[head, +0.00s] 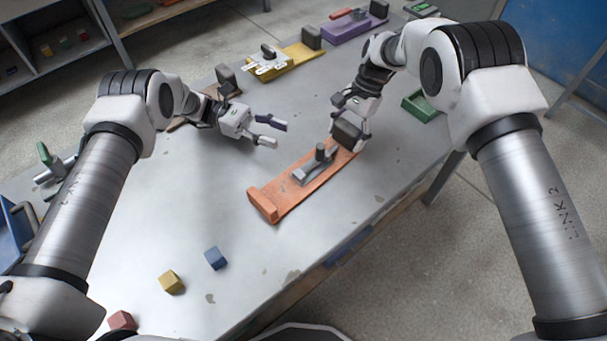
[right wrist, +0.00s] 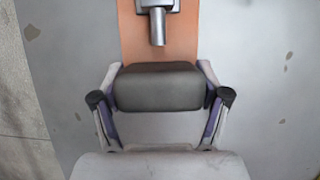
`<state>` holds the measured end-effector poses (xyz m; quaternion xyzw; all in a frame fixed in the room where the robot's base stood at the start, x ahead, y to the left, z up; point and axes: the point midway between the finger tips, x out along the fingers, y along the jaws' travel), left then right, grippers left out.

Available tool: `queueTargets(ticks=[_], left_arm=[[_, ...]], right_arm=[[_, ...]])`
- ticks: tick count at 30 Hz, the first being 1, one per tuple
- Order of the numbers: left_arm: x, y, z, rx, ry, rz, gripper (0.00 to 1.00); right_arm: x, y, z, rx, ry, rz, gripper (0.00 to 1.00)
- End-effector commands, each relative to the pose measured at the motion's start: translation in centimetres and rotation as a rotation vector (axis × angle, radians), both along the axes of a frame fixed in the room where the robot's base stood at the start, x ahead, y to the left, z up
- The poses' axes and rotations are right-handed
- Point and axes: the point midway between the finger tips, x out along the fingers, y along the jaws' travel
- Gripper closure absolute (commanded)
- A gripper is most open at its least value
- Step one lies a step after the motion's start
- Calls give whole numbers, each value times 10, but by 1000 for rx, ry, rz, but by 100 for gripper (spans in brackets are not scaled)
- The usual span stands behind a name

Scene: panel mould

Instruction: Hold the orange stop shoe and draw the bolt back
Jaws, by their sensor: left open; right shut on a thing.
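An orange plate (head: 300,190) lies on the table, with an orange block (head: 263,205) upright at its near end. A grey bolt assembly (head: 304,174) with an upright dark knob (head: 320,152) sits along its middle. A dark grey block (head: 350,130) stands at its far end. My right gripper (right wrist: 160,90) is shut on this dark block, one finger on each side. The right wrist view also shows the orange plate (right wrist: 129,35) and part of the bolt (right wrist: 157,25) beyond the block. My left gripper (head: 274,133) is open and empty above the table, left of the plate.
A yellow plate (head: 297,56) with white fittings and a purple plate (head: 345,28) stand at the back. A green tray (head: 424,105) is at the right edge. Blue (head: 215,258), yellow (head: 171,282) and red (head: 122,321) cubes lie in front.

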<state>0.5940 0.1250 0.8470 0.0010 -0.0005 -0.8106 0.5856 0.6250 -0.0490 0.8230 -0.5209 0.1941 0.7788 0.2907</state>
Motion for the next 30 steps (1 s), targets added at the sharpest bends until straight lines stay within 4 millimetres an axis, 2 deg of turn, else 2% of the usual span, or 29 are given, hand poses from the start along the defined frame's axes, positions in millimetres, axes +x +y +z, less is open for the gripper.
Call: queueTargets(ticks=[11, 12, 14, 25, 30], left_arm=[[0, -1, 0, 0, 0, 0, 54], [0, -1, 0, 0, 0, -1, 54], [0, -1, 0, 0, 0, -1, 54], [0, -1, 0, 0, 0, -1, 54], [0, -1, 0, 0, 0, -1, 54]], right_arm=[[-1, 0, -2, -1, 2, 0, 81], [-1, 0, -2, -1, 2, 0, 22], [-1, 0, -2, -1, 2, 0, 1], [0, 0, 1, 0, 0, 0, 0], [8, -6, 21, 1, -4, 0, 0]])
